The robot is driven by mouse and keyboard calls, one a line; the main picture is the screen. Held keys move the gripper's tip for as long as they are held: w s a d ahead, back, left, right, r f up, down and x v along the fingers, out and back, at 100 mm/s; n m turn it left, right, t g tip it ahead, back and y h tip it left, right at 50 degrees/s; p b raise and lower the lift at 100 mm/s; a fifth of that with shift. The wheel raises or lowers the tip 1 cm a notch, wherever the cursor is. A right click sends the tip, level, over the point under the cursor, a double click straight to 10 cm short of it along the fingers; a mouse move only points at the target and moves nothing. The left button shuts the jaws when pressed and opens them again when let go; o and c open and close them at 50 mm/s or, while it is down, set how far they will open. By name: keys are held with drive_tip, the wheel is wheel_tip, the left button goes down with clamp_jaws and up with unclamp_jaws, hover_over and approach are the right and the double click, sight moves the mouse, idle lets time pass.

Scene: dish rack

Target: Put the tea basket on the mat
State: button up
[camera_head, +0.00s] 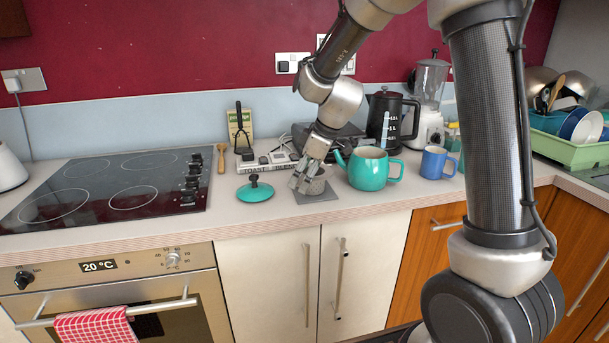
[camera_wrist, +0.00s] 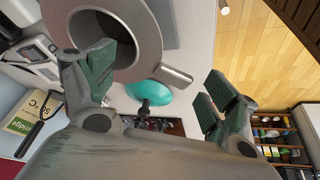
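The tea basket (camera_head: 316,185) is a small grey cup-like strainer that appears to stand upright on the square grey mat (camera_head: 318,205), near the counter's front. In the wrist view the basket (camera_wrist: 150,38) shows its round rim, dark inside and a side tab. My gripper (camera_head: 305,184) is right at the basket, partly hiding it. In the wrist view my gripper (camera_wrist: 163,88) has its fingers wide apart. The left finger overlaps the basket's opening; the right finger is clear of it, beyond the tab. Contact with the basket cannot be told. The mat (camera_wrist: 168,18) shows partly behind the basket.
A teal lid (camera_head: 255,191) lies left of the mat. A teal teapot (camera_head: 368,170) stands close on the right, with a blue mug (camera_head: 434,162) beyond it. A toast rack sign (camera_head: 268,163) and black kettle (camera_head: 385,120) are behind. The hob (camera_head: 120,185) is at left.

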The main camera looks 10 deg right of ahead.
drive_tip(key=v, duration=1.2)
idle(0.3)
clamp_jaws()
idle(1.2)
drive_tip(key=v, duration=1.2)
idle(0.7)
idle(0.4)
